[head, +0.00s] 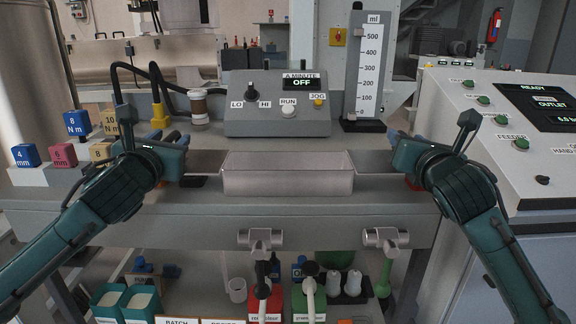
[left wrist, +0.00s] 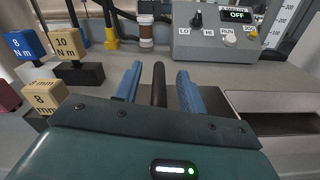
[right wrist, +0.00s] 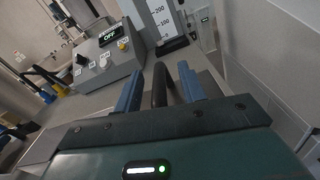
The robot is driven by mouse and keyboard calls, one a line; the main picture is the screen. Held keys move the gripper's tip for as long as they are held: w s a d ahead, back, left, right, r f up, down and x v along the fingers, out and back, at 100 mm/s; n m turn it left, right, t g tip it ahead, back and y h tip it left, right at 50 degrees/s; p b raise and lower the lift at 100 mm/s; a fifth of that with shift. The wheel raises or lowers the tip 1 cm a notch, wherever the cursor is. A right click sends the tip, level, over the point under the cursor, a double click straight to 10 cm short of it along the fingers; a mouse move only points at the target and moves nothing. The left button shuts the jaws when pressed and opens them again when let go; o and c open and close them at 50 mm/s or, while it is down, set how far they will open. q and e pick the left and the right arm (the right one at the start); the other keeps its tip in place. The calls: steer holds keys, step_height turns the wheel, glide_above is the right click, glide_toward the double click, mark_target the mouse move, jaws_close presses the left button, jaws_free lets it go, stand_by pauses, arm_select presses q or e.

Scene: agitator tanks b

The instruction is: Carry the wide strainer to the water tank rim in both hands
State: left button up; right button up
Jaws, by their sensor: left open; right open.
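The wide strainer (head: 288,182) looks like a pale grey rectangular pan, level at the middle of the bench front; its edge also shows in the left wrist view (left wrist: 285,103). My left gripper (head: 170,137) is at its left, open, with a dark upright bar (left wrist: 159,84) between its blue fingers. My right gripper (head: 391,140) is at its right, open, with a dark curved bar (right wrist: 160,85) between its fingers. A gap shows between bar and fingers on both sides. How the bars join the strainer is hidden. I cannot tell which part is the water tank rim.
A control box (head: 277,103) stands behind the strainer, with a level gauge (head: 366,70) at its right. Labelled blocks (head: 75,124) stand at the left. A sloped console (head: 500,130) bounds the right. Two taps (head: 260,238) stick out below the bench front.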

arm_select(q)
jaws_close()
arm_select(e)
jaws_close()
stand_by(0.5)
steer(key=shift+r, duration=0.1)
